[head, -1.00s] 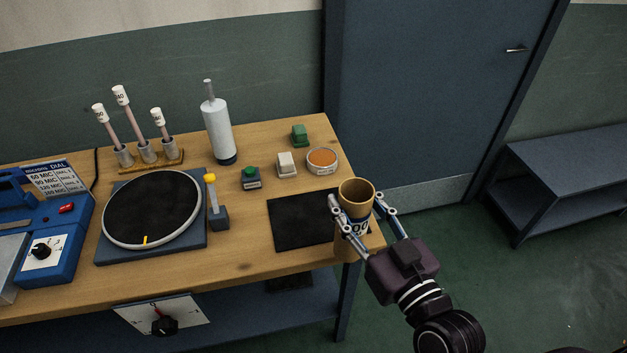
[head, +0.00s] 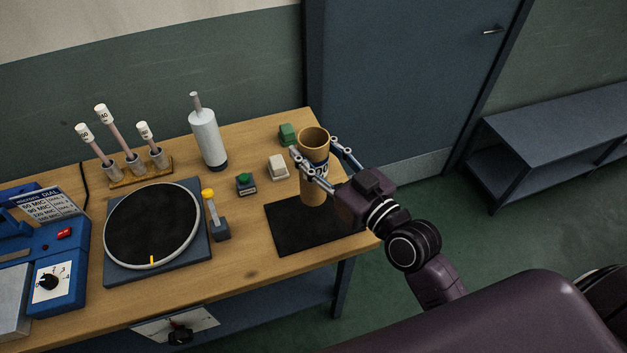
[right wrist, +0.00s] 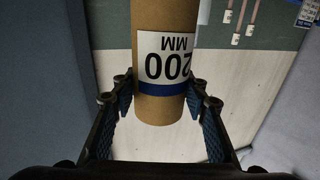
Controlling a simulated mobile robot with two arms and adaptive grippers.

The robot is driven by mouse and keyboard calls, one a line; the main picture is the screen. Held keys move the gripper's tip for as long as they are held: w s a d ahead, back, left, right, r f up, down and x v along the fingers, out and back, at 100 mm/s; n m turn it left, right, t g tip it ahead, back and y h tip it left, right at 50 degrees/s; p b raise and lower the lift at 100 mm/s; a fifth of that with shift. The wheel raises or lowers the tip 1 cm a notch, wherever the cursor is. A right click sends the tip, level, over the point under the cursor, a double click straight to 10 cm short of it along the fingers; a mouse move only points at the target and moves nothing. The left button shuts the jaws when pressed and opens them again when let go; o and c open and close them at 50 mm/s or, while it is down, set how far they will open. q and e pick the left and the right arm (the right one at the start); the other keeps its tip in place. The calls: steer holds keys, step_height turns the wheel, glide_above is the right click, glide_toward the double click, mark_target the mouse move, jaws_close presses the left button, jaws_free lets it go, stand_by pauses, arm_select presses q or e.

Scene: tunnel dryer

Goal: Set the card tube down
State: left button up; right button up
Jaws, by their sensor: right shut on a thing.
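The card tube (head: 313,190) is a brown, open-topped cylinder, upright over the black mat (head: 285,232) at the table's right end. I cannot tell whether its base touches the mat. My right gripper (head: 317,160) is shut on the tube around its upper part, reaching in from the right. In the right wrist view the tube (right wrist: 165,108) stands between the two fingers, its white and blue label reading 200 MM upside down. My left gripper is not in view.
Behind the mat are a white block (head: 278,167), a green block (head: 288,134) and a green button (head: 245,183). A yellow-topped lever (head: 220,229) and a round black plate (head: 152,225) stand left. The mat's front part is clear.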

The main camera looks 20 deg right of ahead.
mark_target(322, 175)
step_height(322, 175, down, 5)
steer(key=shift+w+f, duration=0.1)
steer(key=shift+f, duration=0.1)
step_height(322, 175, down, 4)
steer(key=shift+r+b, duration=0.25)
steer(key=shift+b, duration=0.25)
steer(key=shift+f, duration=0.3)
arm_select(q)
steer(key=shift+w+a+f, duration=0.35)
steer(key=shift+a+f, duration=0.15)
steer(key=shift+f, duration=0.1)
arm_select(e)
steer(key=o, duration=1.3)
steer(key=shift+f, duration=0.1)
steer(key=shift+c, duration=0.2)
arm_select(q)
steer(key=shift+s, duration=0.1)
